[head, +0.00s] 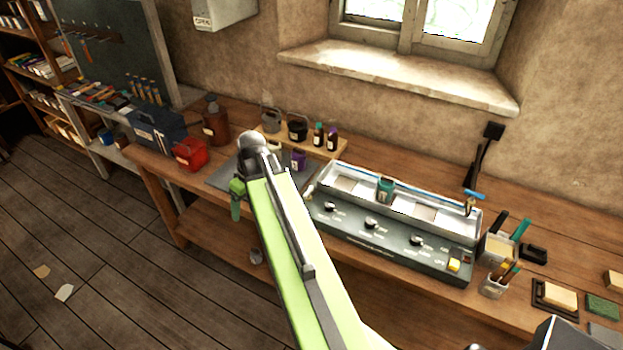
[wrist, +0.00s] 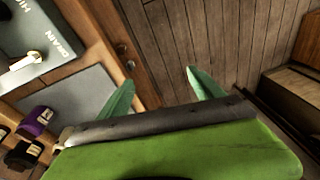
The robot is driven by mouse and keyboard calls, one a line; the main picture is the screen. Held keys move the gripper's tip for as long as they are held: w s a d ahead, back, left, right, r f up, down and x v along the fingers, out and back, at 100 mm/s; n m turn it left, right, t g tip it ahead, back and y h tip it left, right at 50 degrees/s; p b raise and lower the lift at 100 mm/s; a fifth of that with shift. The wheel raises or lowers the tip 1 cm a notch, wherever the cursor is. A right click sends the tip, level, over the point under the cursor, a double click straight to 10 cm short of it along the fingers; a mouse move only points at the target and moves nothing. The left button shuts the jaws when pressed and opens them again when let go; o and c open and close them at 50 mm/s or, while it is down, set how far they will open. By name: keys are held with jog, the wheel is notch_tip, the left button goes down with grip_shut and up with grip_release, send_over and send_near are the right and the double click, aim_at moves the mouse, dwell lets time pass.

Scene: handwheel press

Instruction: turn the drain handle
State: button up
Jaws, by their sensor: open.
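The drain handle (wrist: 30,59) is a small cream lever with a brass-coloured end, beside the word DRAIN on a dark panel at the upper left of the wrist view. In the head view a pale lever (head: 310,189) shows at the left end of the grey trough unit (head: 345,233), just right of my arm. My gripper (wrist: 162,92) has two green fingers spread apart with nothing between them. It is apart from the handle, off the bench's front edge. In the head view my gripper (head: 237,198) is partly hidden by my own arm.
A red box (head: 189,153) stands to the left. Cups of tools (head: 495,285) stand to the right. Open floor (head: 130,265) lies in front of the bench.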

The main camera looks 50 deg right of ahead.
jog(key=s+d+r+t+p, duration=0.1)
jog(key=s+d+r+p, duration=0.15)
jog(key=d, duration=0.55)
jog(key=s+d+r+p, duration=0.1)
jog(key=s+d+r, duration=0.15)
jog(key=d, duration=0.55)
jog(key=n+t+p, duration=0.1)
jog(key=t+p, duration=0.1)
send_near(309, 191)
jog(key=b+x, duration=0.8)
jog(key=b, duration=0.8)
jog(key=shift+f+b, duration=0.1)
jog(key=shift+b, duration=0.25)
jog(key=c, duration=1.4)
jog(key=shift+h, duration=0.3)
